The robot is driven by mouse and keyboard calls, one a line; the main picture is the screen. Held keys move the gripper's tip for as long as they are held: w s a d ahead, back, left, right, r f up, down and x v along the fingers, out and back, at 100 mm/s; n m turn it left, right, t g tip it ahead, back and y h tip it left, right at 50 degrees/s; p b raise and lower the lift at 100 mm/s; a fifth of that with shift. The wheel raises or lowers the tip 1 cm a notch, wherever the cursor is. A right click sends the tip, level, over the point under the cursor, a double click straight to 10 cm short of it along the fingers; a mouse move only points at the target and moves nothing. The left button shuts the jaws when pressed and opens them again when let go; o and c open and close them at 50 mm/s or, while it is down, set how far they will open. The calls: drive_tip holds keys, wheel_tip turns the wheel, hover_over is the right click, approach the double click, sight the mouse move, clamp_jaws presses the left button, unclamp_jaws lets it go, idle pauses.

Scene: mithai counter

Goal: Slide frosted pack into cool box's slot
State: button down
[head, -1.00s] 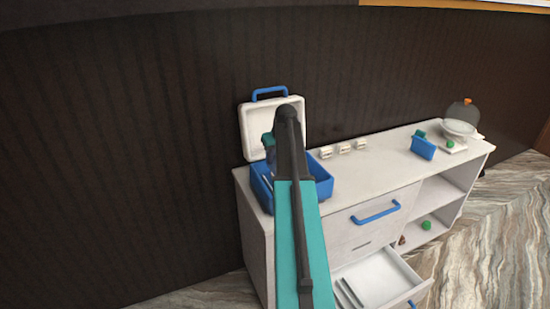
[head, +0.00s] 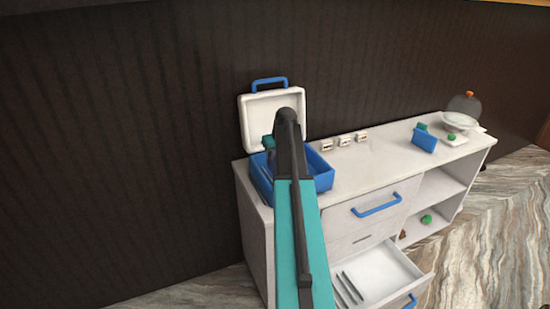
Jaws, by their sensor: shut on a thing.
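The blue cool box (head: 321,181) stands at the left end of the counter, its white lid (head: 252,125) raised behind it. My arm crosses in front of the box and covers much of its inside. Only a small teal piece of my gripper (head: 268,143) shows left of the arm, above the box's left part. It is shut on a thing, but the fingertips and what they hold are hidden. I cannot make out the frosted pack or the slot.
An open white drawer (head: 408,271) with several dark strips juts out below the counter (head: 385,160). Small white labelled blocks (head: 345,141) stand behind the clear middle. A blue holder (head: 424,141) and a scale with a bowl (head: 460,122) are at the right.

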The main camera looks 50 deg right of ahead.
drive_tip(key=shift+f+b, duration=0.95)
drive_tip(key=shift+f, duration=1.2)
drive_tip(key=c, duration=1.5)
unclamp_jaws()
drive_tip(key=shift+b+v, duration=1.85)
drive_tip(key=shift+v, duration=5)
